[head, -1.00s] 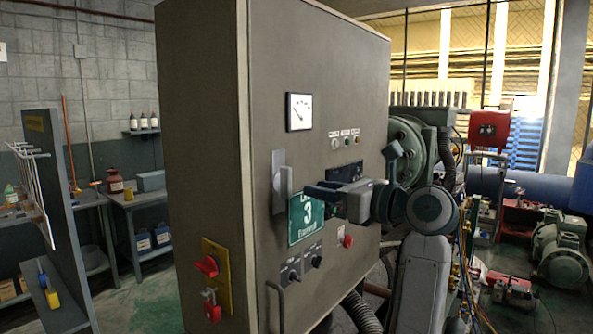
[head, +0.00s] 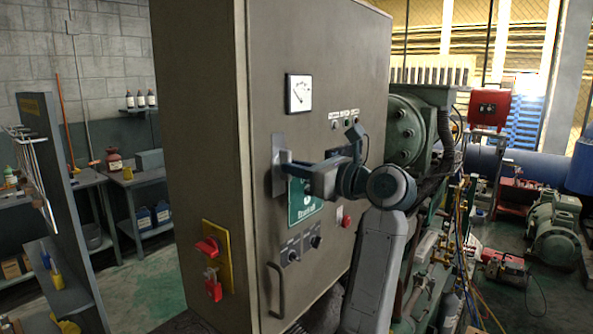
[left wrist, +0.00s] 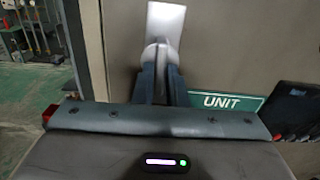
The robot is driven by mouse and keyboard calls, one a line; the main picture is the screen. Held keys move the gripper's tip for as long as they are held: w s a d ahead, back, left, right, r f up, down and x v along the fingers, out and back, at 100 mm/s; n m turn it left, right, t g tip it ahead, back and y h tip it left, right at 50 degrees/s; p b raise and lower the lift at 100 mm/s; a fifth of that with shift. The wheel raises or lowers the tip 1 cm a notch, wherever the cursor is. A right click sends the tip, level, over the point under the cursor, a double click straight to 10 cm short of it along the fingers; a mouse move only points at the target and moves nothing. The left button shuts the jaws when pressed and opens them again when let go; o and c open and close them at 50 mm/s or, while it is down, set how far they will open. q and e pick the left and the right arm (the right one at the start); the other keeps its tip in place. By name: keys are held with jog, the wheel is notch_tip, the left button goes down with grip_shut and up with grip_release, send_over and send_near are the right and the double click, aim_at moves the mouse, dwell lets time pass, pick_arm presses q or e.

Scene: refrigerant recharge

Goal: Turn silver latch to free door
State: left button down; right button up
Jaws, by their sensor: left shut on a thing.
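The silver latch (head: 278,158) is on the front of the grey cabinet door (head: 335,65), left of the green unit sign (head: 300,208). In the left wrist view the latch (left wrist: 165,22) is a pale silver piece that stands roughly upright. My left gripper (head: 288,170) reaches it from the right and is shut on it. In the left wrist view the dark fingers (left wrist: 160,72) are close together around the latch's lower part, which they hide. The door looks closed. My right gripper is not in view.
A red switch with a red padlock (head: 213,285) on a yellow plate is on the cabinet's lower left. A door handle (head: 276,290), dark knobs (head: 305,247) and a red button (head: 346,221) are below the latch. Machinery and hoses (head: 450,240) crowd the right side.

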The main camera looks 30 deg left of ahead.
pick_arm(q)
jog(key=shift+n+b, duration=2.1)
jog(key=shift+b, duration=0.9)
jog(key=n+b, duration=0.4)
jog(key=b, duration=0.1)
jog(key=shift+n, duration=0.3)
jog(key=shift+f, duration=0.1)
